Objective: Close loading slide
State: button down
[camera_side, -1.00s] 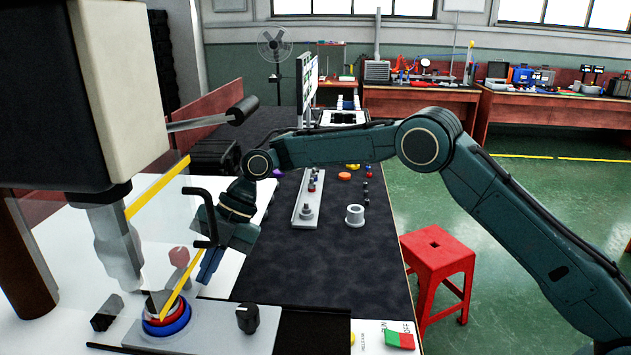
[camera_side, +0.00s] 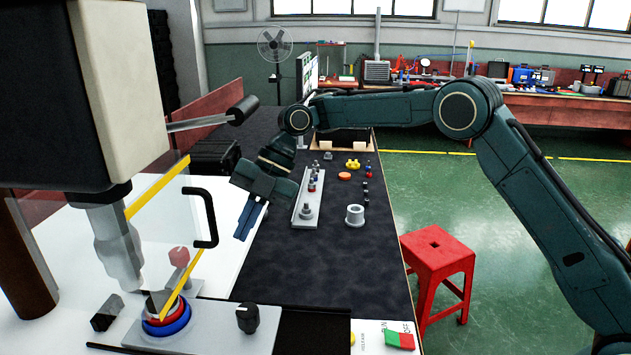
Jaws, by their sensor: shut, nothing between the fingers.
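A machine at the left has a clear panel edged with yellow strips and a black bar handle (camera_side: 209,218) on its right side. Below its spindle (camera_side: 118,250), a blue and red ring fixture (camera_side: 167,318) sits on a grey plate (camera_side: 230,333) with a black knob (camera_side: 247,318). I cannot tell which of these parts is the loading slide. My gripper (camera_side: 247,222) points down with its blue fingers together and empty. It is to the right of the handle, apart from it in the picture, over the dark table's left edge.
A grey rail (camera_side: 307,200) with small parts lies on the dark table (camera_side: 330,270). A grey flanged cup (camera_side: 355,215), an orange disc (camera_side: 344,176) and yellow parts (camera_side: 352,164) lie nearby. A red stool (camera_side: 437,262) stands at the right.

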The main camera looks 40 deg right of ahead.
jog(key=shift+v, duration=0.9)
jog(key=s+d+m, duration=0.1)
jog(key=s+d, duration=0.1)
jog(key=s, duration=0.8)
jog(key=s+d+m+t, duration=0.1)
jog(key=s+d, duration=0.1)
jog(key=s, duration=0.9)
jog(key=shift+s+f, duration=0.2)
jog(key=shift+f, duration=0.25)
jog(key=shift+f, duration=0.1)
